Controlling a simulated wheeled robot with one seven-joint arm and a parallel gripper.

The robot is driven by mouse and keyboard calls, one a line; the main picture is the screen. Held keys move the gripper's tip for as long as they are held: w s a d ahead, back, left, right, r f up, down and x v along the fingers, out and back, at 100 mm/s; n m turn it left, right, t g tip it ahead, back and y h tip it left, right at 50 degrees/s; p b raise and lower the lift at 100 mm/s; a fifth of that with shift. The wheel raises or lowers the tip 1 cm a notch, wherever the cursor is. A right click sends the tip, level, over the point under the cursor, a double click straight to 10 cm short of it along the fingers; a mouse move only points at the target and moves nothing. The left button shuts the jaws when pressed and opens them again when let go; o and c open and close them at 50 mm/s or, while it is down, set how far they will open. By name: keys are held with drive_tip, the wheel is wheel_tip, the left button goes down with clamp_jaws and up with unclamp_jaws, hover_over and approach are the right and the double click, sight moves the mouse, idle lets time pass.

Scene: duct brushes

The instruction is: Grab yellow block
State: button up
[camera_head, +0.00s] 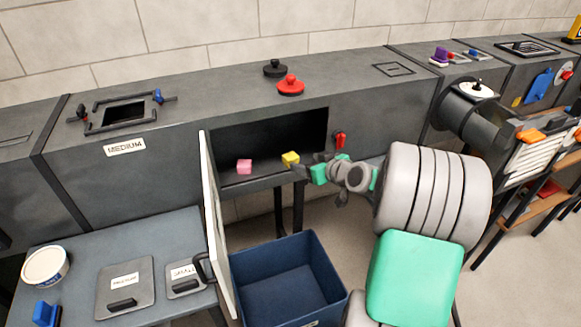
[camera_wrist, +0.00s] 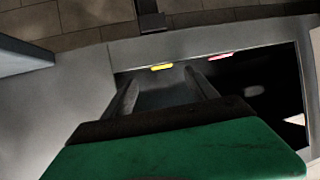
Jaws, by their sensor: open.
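The small yellow block (camera_head: 290,158) sits at the front edge of the open compartment in the grey duct, near its right side. My gripper (camera_head: 307,165) is just right of the block in the head view, open, with nothing visible between its fingers. In the wrist view, the yellow block (camera_wrist: 161,67) shows beyond the fingertips, about midway between my gripper's two spread fingers (camera_wrist: 160,80). Whether a finger touches the block cannot be told.
A pink block (camera_head: 244,166) sits left of the yellow one. The compartment's white door (camera_head: 214,220) stands open at its left. A blue bin (camera_head: 288,280) stands on the floor below. A red latch (camera_head: 340,139) is at the opening's right edge.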

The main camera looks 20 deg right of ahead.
sight(293, 158)
drive_tip(key=x, duration=0.9)
drive_tip(key=shift+s+a+b, duration=0.1)
drive_tip(key=shift+a+b, duration=0.05)
drive_tip(key=shift+b, duration=0.25)
drive_tip(key=c, duration=1.4)
drive_tip(key=shift+r, duration=0.2)
